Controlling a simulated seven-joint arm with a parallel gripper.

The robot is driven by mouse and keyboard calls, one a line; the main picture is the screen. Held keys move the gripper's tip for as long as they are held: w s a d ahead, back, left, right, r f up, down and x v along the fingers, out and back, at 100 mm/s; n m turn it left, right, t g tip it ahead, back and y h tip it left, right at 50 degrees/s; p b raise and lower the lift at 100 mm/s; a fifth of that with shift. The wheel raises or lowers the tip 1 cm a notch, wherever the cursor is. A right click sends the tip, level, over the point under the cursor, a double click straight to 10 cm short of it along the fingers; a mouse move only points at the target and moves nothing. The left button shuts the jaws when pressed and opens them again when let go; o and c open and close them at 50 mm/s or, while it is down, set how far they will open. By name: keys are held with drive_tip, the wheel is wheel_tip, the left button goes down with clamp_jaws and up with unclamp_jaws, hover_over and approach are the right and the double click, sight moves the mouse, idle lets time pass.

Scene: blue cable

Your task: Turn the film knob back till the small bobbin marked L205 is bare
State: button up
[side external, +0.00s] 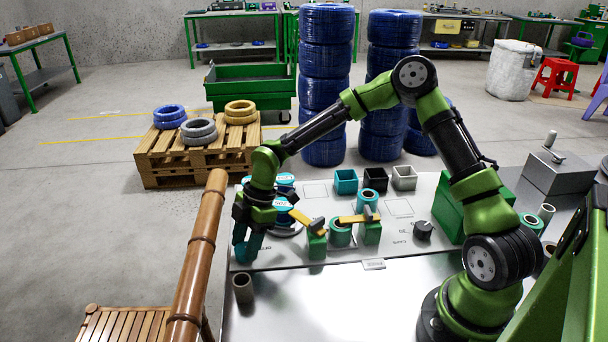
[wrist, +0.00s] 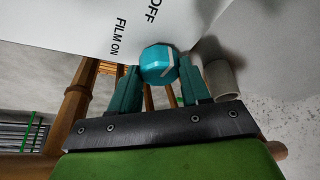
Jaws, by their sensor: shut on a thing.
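The film knob (wrist: 158,62) is a faceted teal knob with a white pointer line, on the light panel beside the printed words FILM ON and OFF. My gripper (wrist: 160,76) has its two teal fingers closed on either side of it. In the side view my gripper (side external: 245,248) points down at the panel's left front corner, where the fingers hide most of the knob. Small teal bobbins stand on the panel, one between green blocks (side external: 340,233) and one behind it (side external: 368,200). I cannot read L205 on any, nor tell whether that bobbin is bare.
Yellow arms (side external: 358,218) sit on the green blocks close right of my gripper. Teal, black and grey square cups (side external: 375,179) stand behind. A grey tube (side external: 243,288) stands near the front left edge, by a bamboo pole (side external: 198,255).

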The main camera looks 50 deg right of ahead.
drive_tip(key=shift+n+g, duration=0.3)
drive_tip(key=shift+n, duration=0.6)
drive_tip(key=o, duration=1.1)
drive_tip(key=shift+c, duration=0.2)
drive_tip(key=v, duration=1.7)
drive_tip(key=shift+w, duration=0.1)
